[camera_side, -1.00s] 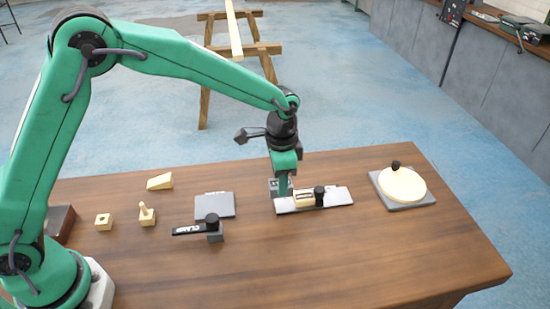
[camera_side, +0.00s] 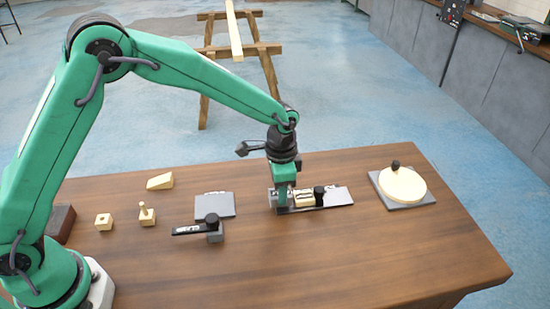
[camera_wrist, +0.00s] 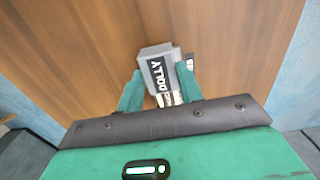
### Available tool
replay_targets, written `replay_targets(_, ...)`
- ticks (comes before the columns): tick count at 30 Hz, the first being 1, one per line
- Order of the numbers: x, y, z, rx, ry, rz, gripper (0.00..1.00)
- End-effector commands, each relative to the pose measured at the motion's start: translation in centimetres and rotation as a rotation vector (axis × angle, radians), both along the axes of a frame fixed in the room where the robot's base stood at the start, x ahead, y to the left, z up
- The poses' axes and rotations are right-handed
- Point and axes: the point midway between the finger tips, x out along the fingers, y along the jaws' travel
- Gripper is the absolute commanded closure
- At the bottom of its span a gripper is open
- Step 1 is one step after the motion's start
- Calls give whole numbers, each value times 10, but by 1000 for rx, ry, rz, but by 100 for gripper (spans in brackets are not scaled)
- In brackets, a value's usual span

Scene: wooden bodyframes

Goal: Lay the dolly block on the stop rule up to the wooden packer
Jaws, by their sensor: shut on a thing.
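The dolly block (camera_wrist: 158,70) is grey with a dark label lettered "DOLLY" in the wrist view. My gripper (camera_wrist: 160,88) is shut on it, with one green finger on each side. In the side view my gripper (camera_side: 283,203) is low at the left end of the stop rule, a flat grey plate (camera_side: 340,197). A little of the block (camera_side: 271,198) shows left of the fingers. The pale wooden packer (camera_side: 304,199) sits on the rule just right of my gripper, beside a black knob (camera_side: 319,195). I cannot tell whether the block touches rule or packer.
A grey plate (camera_side: 214,206) and a black-handled clamp (camera_side: 190,230) lie to the left. A wedge (camera_side: 160,181), a holed block (camera_side: 104,221) and a pegged block (camera_side: 147,216) are farther left. A cream disc (camera_side: 402,185) sits at right. The front right tabletop is clear.

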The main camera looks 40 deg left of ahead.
Motion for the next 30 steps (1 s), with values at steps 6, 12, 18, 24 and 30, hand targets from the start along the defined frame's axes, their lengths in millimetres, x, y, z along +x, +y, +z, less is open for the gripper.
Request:
replay_targets(6, 1, 0, 1, -1, -2, 0, 91)
replay_targets(12, 1, 0, -1, -1, -2, 0, 91)
replay_targets(18, 1, 0, -3, -1, -2, 0, 91)
replay_targets(24, 1, 0, -5, -1, -2, 0, 91)
replay_targets(30, 0, 0, -7, -1, -2, 0, 91)
